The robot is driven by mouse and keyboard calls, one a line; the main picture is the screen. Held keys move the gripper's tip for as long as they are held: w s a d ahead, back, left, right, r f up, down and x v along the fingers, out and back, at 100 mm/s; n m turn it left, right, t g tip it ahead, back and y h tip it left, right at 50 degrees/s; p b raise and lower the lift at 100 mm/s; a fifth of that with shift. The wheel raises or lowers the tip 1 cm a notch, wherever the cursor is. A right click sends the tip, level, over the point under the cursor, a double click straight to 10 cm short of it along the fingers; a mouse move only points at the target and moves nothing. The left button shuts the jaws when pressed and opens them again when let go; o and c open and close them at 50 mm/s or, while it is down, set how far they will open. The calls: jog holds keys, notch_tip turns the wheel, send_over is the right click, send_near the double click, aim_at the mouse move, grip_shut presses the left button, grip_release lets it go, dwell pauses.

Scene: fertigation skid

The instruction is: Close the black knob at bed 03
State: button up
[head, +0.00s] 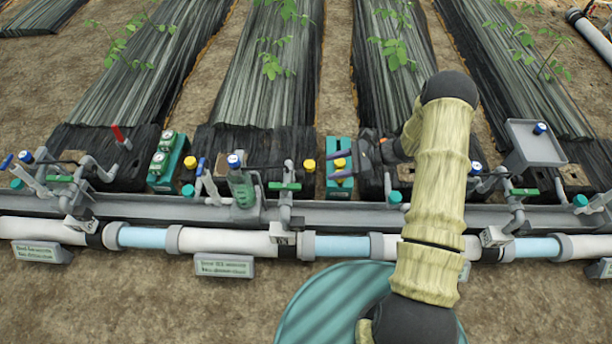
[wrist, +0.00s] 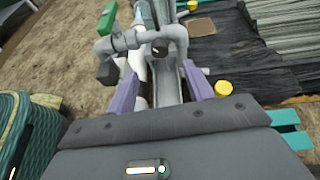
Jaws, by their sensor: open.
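A small black knob (wrist: 160,47) sits on grey pipework in the wrist view, just beyond and between my two purple fingertips. My gripper (wrist: 161,72) is open around empty space, with a pale pipe running between the fingers. In the head view my gripper (head: 372,152) is over the pipe row, beside a teal bracket (head: 340,185). My arm hides the valve group behind it there, and I cannot make out the black knob in that view. The bed signs are too blurred to read surely.
A green handle (wrist: 107,22) and a black block (wrist: 107,72) are left of the knob. A yellow cap (wrist: 223,88) is to the right. The main pipe (head: 230,243) runs across the front. A teal ribbed container (wrist: 30,125) stands close at left.

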aim_at(301, 175)
jog(key=b+x, duration=0.4)
jog(key=x, duration=0.5)
jog(key=shift+a+f, duration=0.15)
jog(key=shift+a, duration=0.25)
jog(key=c, duration=1)
